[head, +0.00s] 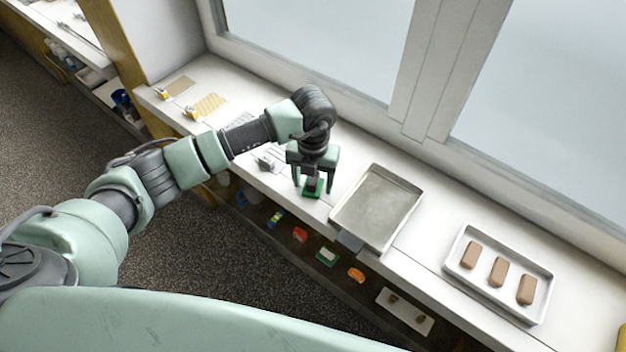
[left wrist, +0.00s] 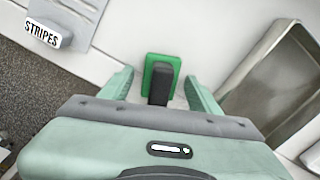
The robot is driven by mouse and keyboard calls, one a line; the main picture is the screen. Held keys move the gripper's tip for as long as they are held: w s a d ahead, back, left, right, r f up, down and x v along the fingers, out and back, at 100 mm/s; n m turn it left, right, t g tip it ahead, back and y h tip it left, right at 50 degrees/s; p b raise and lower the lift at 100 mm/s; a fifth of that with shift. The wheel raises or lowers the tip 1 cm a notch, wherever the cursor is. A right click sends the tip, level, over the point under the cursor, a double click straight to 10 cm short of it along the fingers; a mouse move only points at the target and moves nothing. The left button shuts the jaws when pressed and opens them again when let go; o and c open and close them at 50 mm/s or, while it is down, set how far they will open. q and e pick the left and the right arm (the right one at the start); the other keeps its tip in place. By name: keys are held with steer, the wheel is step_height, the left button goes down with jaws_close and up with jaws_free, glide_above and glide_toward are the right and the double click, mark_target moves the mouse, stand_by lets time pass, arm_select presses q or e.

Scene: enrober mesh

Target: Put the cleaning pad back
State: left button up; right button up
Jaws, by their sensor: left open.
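The cleaning pad (head: 312,194) is green with a dark upright handle and sits on the white counter, just left of the grey metal tray. My left gripper (head: 313,182) is open and points down over the pad, one finger on each side of it. In the left wrist view the green pad (left wrist: 150,67) and its dark handle (left wrist: 161,84) show between the open fingers (left wrist: 160,82). Gaps show between the fingers and the handle. My right gripper is in neither view.
The empty grey tray (head: 376,207) lies right of the pad. A white tray (head: 455,258) with three brown bars is farther right. Striped yellow cards (head: 209,104) and a tag reading STRIPES (left wrist: 43,34) lie left. Several small coloured items sit on a lower shelf. Windows line the back.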

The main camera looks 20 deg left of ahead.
mark_target(313, 179)
arm_select(q)
step_height(313, 179, up, 11)
steer(key=b, duration=0.3)
steer(key=shift+r, duration=0.65)
